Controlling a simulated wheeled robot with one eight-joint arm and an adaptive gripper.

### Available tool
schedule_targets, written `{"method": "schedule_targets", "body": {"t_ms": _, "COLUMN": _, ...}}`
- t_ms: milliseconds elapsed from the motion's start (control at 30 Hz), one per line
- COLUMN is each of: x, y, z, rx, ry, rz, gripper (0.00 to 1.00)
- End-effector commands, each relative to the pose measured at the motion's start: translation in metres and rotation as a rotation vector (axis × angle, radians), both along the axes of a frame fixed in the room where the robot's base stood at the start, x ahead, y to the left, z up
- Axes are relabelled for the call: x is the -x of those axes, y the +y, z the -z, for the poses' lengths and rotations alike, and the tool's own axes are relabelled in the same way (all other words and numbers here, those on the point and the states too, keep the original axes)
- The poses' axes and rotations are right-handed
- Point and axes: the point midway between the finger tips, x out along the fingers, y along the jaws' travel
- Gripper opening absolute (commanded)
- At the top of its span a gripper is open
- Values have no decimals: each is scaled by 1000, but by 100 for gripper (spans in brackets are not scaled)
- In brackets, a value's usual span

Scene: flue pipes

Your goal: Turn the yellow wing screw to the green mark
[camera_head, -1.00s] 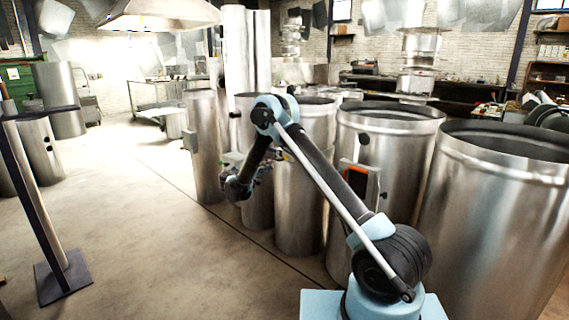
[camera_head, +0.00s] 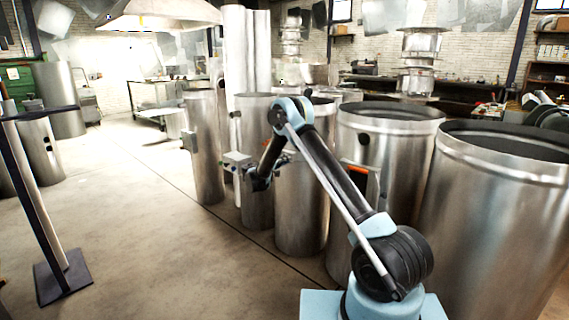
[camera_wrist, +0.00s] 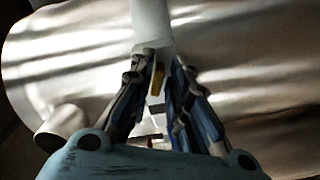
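A small yellow piece (camera_wrist: 157,80), which looks like the wing screw, shows in the wrist view between the two fingers of my gripper (camera_wrist: 163,68). It lies closer to the left finger. The fingers stand apart, and I see no clear grip on the piece. A pale tube or branch (camera_wrist: 151,22) runs away just beyond the fingertips. The wing screw and the green mark cannot be made out there.
Large upright metal flue pipes (camera_head: 384,180) stand in a row on the right and behind my arm. A slimmer pipe (camera_head: 205,150) stands left of the gripper. A dark stand (camera_head: 62,278) is at the far left. The floor (camera_head: 150,240) between is clear.

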Motion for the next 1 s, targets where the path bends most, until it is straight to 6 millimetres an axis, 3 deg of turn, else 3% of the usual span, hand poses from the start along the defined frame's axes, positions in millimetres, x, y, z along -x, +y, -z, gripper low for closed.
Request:
{"method": "schedule_targets", "body": {"t_ms": 167, "x": 0, "y": 0, "z": 0, "rx": 0, "ry": 0, "rz": 0, "gripper": 17}}
{"method": "schedule_targets", "body": {"t_ms": 267, "x": 0, "y": 0, "z": 0, "rx": 0, "ry": 0, "rz": 0, "gripper": 0}}
{"method": "schedule_targets", "body": {"t_ms": 667, "x": 0, "y": 1, "z": 1, "rx": 19, "ry": 17, "rz": -1, "gripper": 0}}
{"method": "schedule_targets", "body": {"t_ms": 1000, "x": 1, "y": 1, "z": 0, "rx": 176, "ry": 140, "rz": -2, "gripper": 0}}
